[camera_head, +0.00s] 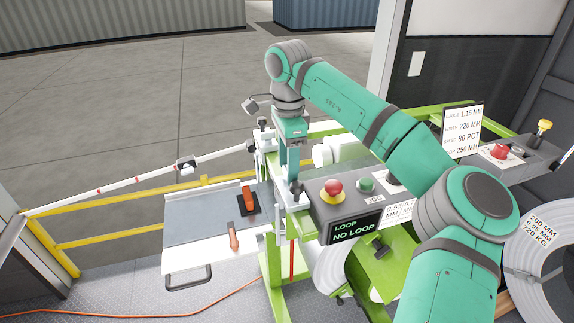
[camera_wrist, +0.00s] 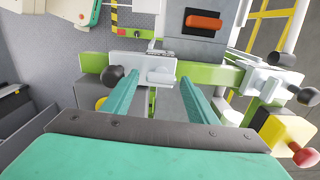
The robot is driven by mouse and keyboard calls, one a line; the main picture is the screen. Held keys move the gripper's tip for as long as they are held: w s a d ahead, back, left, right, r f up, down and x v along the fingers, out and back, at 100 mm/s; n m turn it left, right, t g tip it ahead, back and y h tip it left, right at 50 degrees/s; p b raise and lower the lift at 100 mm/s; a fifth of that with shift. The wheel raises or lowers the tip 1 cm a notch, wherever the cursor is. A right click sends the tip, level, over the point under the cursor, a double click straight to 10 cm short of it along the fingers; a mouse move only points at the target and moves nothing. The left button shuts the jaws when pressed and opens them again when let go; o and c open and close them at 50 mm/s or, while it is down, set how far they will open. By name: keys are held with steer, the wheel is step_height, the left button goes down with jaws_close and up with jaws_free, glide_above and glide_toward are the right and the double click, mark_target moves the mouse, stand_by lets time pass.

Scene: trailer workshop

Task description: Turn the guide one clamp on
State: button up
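My gripper (camera_head: 294,168) points down over the green machine frame, beside the control box. In the wrist view my gripper (camera_wrist: 159,82) is open, its two green fingers apart. A white guide block (camera_wrist: 130,62) lies beyond the fingertips, with a black knob (camera_wrist: 113,76) left of the fingers. A pale clamp lever (camera_wrist: 161,76) on this block shows between the fingertips; I cannot tell whether they touch it. A second white guide block (camera_wrist: 262,80) with a black knob (camera_wrist: 306,96) is at the right. No label shows which guide is one.
The control box (camera_head: 345,215) with a red button (camera_head: 333,188) and a "NO LOOP" display stands close right of the gripper. A grey table (camera_head: 195,220) with orange-handled tools is at the left. A red knob (camera_wrist: 304,156) on a yellow block is at the wrist view's lower right.

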steer(key=shift+a, duration=0.1)
steer(key=c, duration=0.8)
steer(key=shift+a+m, duration=0.1)
steer(key=shift+m, duration=0.3)
steer(key=m, duration=0.8)
steer(key=shift+a, duration=0.1)
steer(key=m, duration=0.4)
steer(key=shift+m, duration=0.4)
steer(key=shift+w+m, duration=0.1)
steer(key=shift+m, duration=1.8)
